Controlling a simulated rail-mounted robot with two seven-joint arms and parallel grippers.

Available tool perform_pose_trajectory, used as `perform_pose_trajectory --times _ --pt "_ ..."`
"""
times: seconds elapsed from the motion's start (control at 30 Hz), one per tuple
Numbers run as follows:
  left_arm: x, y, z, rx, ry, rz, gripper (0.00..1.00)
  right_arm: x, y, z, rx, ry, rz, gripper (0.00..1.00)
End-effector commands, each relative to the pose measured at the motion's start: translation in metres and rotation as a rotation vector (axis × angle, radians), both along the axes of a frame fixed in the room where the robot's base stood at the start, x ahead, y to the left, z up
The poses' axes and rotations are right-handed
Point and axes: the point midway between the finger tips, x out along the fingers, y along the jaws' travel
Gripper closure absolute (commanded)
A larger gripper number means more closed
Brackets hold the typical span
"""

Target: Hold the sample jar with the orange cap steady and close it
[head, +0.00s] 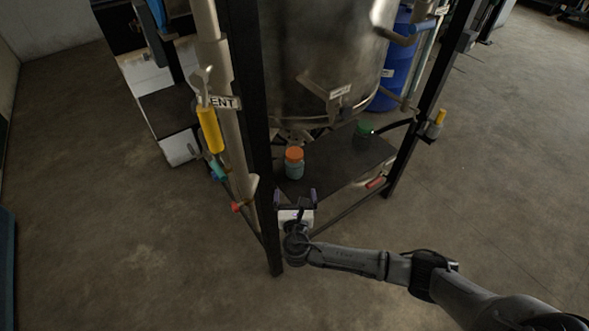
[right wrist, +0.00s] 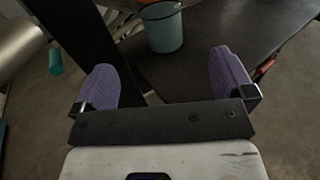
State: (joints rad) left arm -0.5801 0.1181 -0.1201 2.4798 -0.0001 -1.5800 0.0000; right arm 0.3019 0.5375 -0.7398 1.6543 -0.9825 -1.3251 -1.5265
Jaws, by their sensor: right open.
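The sample jar (head: 294,168) has a pale blue-green body and an orange cap (head: 294,154) on top. It stands upright on the dark shelf (head: 335,165) under the steel vessel. My right gripper (head: 295,195) is open and empty in front of the shelf, just short of the jar, with its purple fingertips pointing toward it. In the right wrist view the jar's body (right wrist: 163,35) shows at the top, beyond the gap between the fingers (right wrist: 165,80), and its cap is mostly cut off. I cannot tell how tight the cap is. My left gripper is not in view.
A green-capped jar (head: 363,129) stands further back on the shelf. A black post (head: 258,130) rises left of the orange-capped jar, beside a pipe with a yellow-handled valve (head: 210,130). The steel vessel (head: 320,70) hangs above. The floor in front is clear.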

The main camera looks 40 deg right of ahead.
Motion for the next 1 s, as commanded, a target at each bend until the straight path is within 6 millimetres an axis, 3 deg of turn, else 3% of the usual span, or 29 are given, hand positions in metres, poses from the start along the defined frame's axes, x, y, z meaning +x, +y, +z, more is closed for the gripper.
perform_pose_trajectory --times 0.43,0.8,1.0 --pt "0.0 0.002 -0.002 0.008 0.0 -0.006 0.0 0.005 -0.004 0.0 -0.006 -0.001 0.0 0.0" --pt "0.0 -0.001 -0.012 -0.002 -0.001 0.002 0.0 0.052 -0.04 -0.001 -0.006 -0.002 -0.002 0.0" --pt "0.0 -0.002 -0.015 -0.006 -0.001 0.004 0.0 0.066 -0.051 0.0 -0.004 -0.001 0.0 0.0"
